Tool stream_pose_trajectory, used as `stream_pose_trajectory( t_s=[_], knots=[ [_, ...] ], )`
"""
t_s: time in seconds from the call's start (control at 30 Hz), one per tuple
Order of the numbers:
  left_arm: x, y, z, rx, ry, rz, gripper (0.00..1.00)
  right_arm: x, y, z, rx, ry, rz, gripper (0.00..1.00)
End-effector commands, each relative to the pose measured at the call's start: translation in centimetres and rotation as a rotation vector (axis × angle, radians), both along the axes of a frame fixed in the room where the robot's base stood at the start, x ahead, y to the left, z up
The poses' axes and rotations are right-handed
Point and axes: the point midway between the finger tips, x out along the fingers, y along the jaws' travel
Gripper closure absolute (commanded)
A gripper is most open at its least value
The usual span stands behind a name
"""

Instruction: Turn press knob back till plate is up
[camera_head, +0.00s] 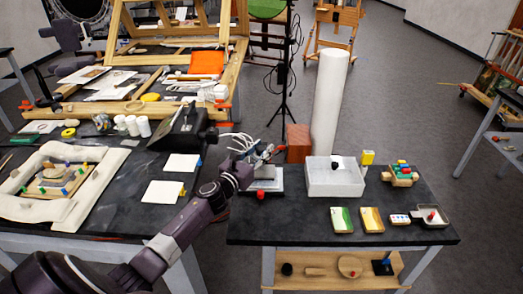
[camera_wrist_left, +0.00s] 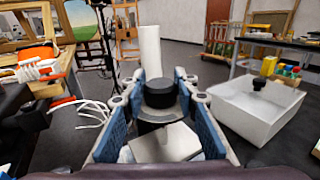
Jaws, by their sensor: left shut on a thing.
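The press (camera_head: 265,186) stands at the left end of the right-hand dark table, with a small red part at its front. My left gripper (camera_head: 260,158) is over it and hides most of its upper part. In the left wrist view the black round press knob (camera_wrist_left: 160,93) sits between the two blue-padded fingers, and the gripper is shut on it. Below the knob a pale metal plate (camera_wrist_left: 166,143) shows between the fingers. I cannot tell how high the plate stands. My right gripper is in neither view.
A white open box (camera_head: 335,187) with a black-knobbed thing stands right of the press. Behind are a reddish-brown block (camera_head: 298,143) and a tall white roll (camera_head: 329,100). White cables (camera_head: 238,142) lie left of the press. Small coloured items occupy the table's right side.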

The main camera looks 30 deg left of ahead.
Motion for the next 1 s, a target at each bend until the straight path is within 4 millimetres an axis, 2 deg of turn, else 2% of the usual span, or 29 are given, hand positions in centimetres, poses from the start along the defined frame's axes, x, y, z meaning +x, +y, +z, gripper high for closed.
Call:
stream_pose_trajectory(
  t_s=[0.57, 1.0],
  knots=[
    [0.2, -0.3, -0.3, -0.006, -0.002, 0.536, 0.97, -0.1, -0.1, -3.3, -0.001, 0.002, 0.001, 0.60],
    [0.2, -0.2, -0.5, -0.003, -0.002, 0.952, 0.97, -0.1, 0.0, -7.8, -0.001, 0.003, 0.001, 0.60]
  ],
)
